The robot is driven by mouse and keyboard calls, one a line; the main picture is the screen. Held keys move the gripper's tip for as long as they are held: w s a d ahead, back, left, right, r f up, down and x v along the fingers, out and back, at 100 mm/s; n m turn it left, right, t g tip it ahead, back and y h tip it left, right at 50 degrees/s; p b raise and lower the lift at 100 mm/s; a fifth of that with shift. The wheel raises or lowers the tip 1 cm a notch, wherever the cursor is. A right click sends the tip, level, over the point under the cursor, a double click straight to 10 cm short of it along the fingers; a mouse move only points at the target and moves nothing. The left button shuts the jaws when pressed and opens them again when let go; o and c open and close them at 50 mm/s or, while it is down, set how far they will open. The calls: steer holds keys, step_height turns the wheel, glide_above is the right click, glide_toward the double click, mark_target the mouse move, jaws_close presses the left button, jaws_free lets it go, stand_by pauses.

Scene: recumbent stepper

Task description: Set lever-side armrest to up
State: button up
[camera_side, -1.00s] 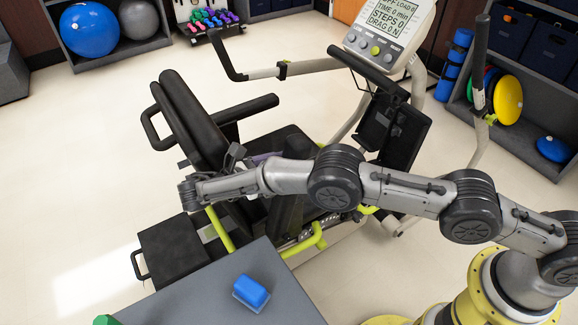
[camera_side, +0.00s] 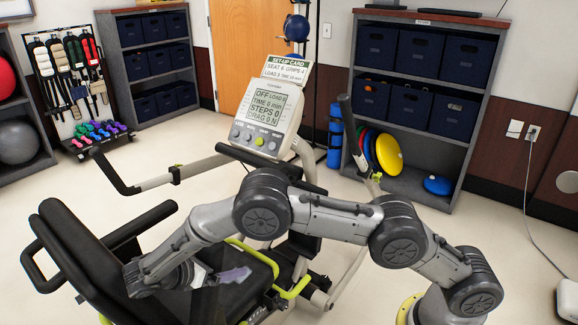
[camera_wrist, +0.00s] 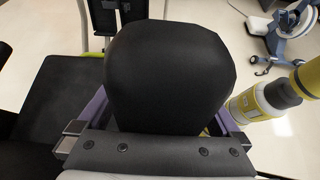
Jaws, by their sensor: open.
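The recumbent stepper's black seat back (camera_side: 85,245) is at the lower left of the side view. Its far armrest (camera_side: 140,226) lies roughly level. My gripper (camera_side: 222,275), with purple fingers, is low over the near side of the seat, partly behind my forearm. In the wrist view my gripper (camera_wrist: 160,112) is open, with a finger at each side of a large rounded black pad (camera_wrist: 170,72). The pad looks like the near, lever-side armrest, seen close up. The fingertips are hidden by it, and I cannot tell whether they touch it. The lever is not clear in either view.
The console (camera_side: 266,112) on its post and the black-gripped handles (camera_side: 115,172) stand beyond the seat. A yellow-green bar (camera_side: 295,288) runs beside the seat. The black seat cushion (camera_wrist: 60,100) is left of the pad. Shelves (camera_side: 415,100) stand at the back wall.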

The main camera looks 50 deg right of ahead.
steer(key=d+f+y, duration=1.1)
steer(key=d+f, duration=0.1)
steer(key=f, duration=0.6)
step_height(320, 180, up, 27)
steer(key=w+t, duration=0.1)
steer(key=t, duration=0.2)
steer(key=s+r+m+t, duration=0.2)
steer(key=s+r+m, duration=0.2)
steer(key=s+r, duration=0.7)
steer(key=shift+d+r+t, duration=0.15)
steer(key=shift+r+t, duration=0.15)
steer(key=shift+r, duration=1.9)
steer(key=shift+s, duration=0.1)
steer(key=shift+c, duration=0.2)
